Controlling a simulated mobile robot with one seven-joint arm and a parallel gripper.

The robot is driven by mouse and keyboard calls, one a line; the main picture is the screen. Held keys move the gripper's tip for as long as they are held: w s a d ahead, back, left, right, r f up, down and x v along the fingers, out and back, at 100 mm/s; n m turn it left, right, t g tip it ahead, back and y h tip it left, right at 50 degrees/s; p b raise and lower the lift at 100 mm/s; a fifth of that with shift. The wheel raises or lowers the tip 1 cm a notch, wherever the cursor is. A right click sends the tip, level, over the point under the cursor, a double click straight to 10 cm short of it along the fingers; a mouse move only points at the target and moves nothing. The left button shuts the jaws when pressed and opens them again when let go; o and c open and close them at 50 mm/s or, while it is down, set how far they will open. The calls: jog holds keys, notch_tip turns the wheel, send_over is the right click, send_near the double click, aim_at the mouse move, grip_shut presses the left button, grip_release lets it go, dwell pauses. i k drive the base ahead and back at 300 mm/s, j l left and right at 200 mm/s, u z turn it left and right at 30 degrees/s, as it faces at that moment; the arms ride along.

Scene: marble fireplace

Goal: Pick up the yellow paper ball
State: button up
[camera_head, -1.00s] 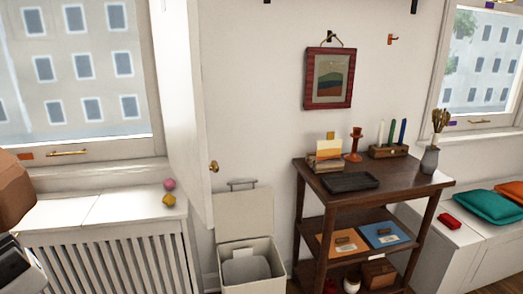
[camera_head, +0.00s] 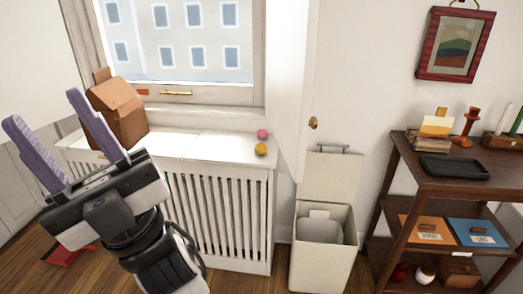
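The yellow paper ball (camera_head: 261,150) sits on the white radiator cover (camera_head: 185,146) below the window, near its right end. A pink paper ball (camera_head: 263,134) lies just behind it. My gripper (camera_head: 48,122) is at the left, in front of the cover, with its two pale purple fingers spread wide apart. It is open and empty. It is well to the left of the yellow ball and apart from it.
A white open panel with a brass knob (camera_head: 313,123) stands right of the balls. A lidded bin (camera_head: 322,250) is below it. A dark wooden shelf (camera_head: 440,185) is at the right. The cover's middle is clear.

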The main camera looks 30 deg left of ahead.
aim_at(260, 149)
jog(key=i+j+u, duration=0.1)
jog(key=j, duration=0.3)
jog(key=i+j+u, duration=0.1)
jog(key=j, duration=0.3)
jog(key=i+j+u, duration=0.1)
jog(key=i+j, duration=0.15)
jog(key=j, duration=0.15)
jog(key=i+j+u, duration=0.15)
jog(key=j, duration=0.25)
jog(key=i+j+u, duration=0.1)
jog(key=i+j, duration=0.15)
jog(key=j, duration=0.1)
